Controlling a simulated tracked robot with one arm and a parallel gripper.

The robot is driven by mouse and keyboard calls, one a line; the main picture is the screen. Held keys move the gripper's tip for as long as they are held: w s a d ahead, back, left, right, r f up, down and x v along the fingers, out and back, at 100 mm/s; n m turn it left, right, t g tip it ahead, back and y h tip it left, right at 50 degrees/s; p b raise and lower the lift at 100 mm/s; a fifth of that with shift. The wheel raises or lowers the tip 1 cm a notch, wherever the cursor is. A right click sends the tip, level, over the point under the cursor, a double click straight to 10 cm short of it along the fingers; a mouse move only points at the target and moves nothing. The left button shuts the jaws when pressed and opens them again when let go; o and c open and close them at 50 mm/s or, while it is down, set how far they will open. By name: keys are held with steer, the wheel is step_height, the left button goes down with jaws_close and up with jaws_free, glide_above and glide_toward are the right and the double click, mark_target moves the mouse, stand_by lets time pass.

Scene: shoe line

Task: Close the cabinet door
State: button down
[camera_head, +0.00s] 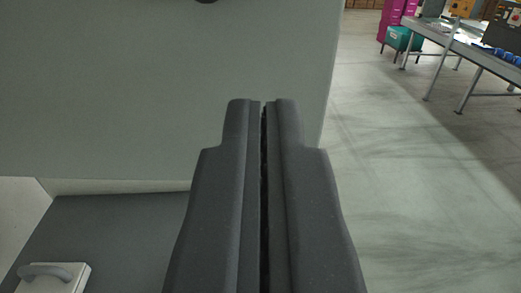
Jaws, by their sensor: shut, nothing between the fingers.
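My gripper (263,103) is in the middle of the picture, pointing away from me, with its two dark fingers together and nothing between them. A large flat grey-green panel (130,85), which looks like the cabinet door, fills the upper left behind the fingertips. Its right edge runs down just right of the fingers. A dark round part (207,1) shows at the top edge of the picture on the panel. Whether the fingertips touch the panel I cannot tell. The fingers hide part of the panel's lower right.
Below the panel is a dark grey surface (120,230) with a white block with a grey handle (50,277) at the lower left. Open concrete floor (410,190) lies to the right. A long table (470,50), a teal box (400,39) and magenta crates (392,20) stand at the far right.

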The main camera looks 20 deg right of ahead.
mark_target(262, 56)
steer(key=shift+p+x, duration=0.65)
steer(key=shift+x, duration=2.3)
